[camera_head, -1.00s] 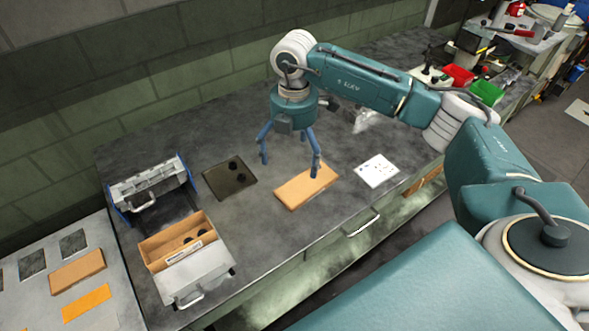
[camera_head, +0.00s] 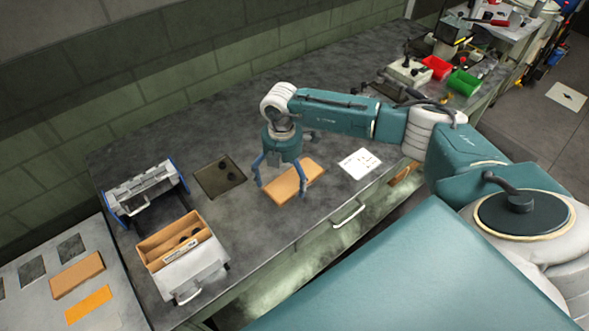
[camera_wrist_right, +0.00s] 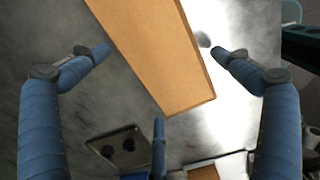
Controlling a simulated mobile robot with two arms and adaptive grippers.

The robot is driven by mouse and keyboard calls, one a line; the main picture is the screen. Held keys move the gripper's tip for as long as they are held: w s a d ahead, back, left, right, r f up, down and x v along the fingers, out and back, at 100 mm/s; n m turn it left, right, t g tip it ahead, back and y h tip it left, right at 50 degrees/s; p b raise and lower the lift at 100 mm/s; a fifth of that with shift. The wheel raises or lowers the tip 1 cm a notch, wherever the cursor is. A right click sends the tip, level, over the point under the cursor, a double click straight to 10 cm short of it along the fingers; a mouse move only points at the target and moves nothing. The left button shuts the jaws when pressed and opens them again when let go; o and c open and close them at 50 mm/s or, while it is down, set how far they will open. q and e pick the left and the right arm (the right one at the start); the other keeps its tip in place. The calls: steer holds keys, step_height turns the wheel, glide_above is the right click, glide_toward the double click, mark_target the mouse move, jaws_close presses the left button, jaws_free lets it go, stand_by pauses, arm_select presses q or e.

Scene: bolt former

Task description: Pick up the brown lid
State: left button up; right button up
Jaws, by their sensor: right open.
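The brown lid (camera_head: 291,185) is a flat, light-brown rectangular board lying on the dark grey workbench near its front edge. In the right wrist view the lid (camera_wrist_right: 155,52) runs diagonally between the blue fingers, its lower end near the middle. My right gripper (camera_head: 281,187) is above the lid, pointing down with its fingers spread. In the wrist view the right gripper (camera_wrist_right: 162,60) is open, with nothing between the fingers gripped. Part of the lid is hidden behind the fingers in the head view. My left gripper is not in view.
A dark plate (camera_head: 219,176) with black knobs lies left of the lid, and a white card (camera_head: 359,163) lies right. An open brown box (camera_head: 160,238) sits in a metal drawer at the left. A side table (camera_head: 32,308) holds another brown board (camera_head: 77,275).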

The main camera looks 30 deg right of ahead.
steer(key=shift+c, duration=0.8)
steer(key=c, duration=0.6)
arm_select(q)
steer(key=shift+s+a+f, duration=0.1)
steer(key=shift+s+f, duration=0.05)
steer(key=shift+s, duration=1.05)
arm_select(e)
steer(key=shift+c, duration=0.2)
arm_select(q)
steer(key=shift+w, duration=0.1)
arm_select(e)
steer(key=shift+r, duration=0.1)
